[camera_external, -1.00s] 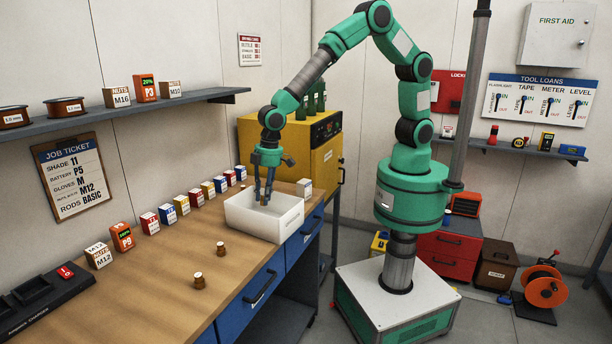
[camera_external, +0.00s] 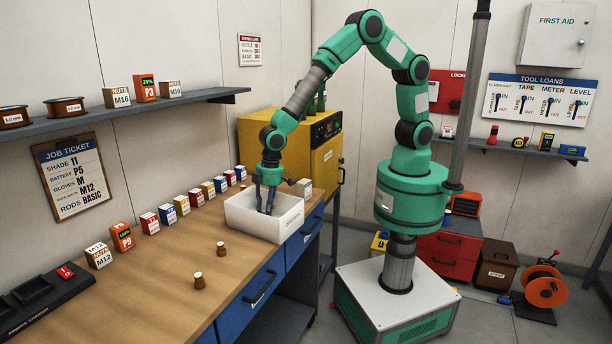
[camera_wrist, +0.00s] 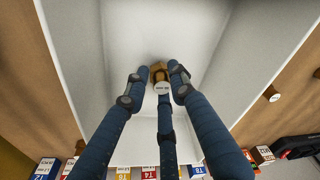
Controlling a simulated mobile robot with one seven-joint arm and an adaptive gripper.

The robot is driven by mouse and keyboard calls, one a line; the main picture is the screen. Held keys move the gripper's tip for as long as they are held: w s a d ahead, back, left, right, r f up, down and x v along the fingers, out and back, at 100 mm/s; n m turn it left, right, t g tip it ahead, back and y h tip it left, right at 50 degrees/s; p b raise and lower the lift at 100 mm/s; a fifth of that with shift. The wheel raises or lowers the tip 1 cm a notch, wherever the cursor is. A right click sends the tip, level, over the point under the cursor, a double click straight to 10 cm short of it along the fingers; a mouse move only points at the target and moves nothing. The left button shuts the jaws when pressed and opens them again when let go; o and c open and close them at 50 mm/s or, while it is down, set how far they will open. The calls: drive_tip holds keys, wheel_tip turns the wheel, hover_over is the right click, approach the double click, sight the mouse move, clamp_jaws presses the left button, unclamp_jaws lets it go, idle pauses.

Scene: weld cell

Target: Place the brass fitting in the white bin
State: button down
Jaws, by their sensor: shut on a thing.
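The white bin (camera_external: 268,222) stands on the wooden bench near its right end. My gripper (camera_external: 266,208) points down with its fingertips inside the bin, below the rim. In the external view the fitting is hidden by the bin wall and fingers.
Two similar small brass-brown fittings stand on the bench, one farther back (camera_external: 221,248) and one nearer (camera_external: 199,280). A row of small labelled boxes (camera_external: 182,205) lines the wall side. A yellow cabinet (camera_external: 325,160) stands behind the bin.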

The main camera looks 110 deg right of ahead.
drive_tip(key=shift+f, duration=0.6)
drive_tip(key=shift+f, duration=0.15)
drive_tip(key=c, duration=1.5)
unclamp_jaws()
drive_tip(key=shift+o, duration=0.2)
drive_tip(key=shift+r, duration=0.2)
wheel_tip(320, 180, up, 12)
drive_tip(key=s+p, duration=0.1)
drive_tip(key=shift+s, duration=0.35)
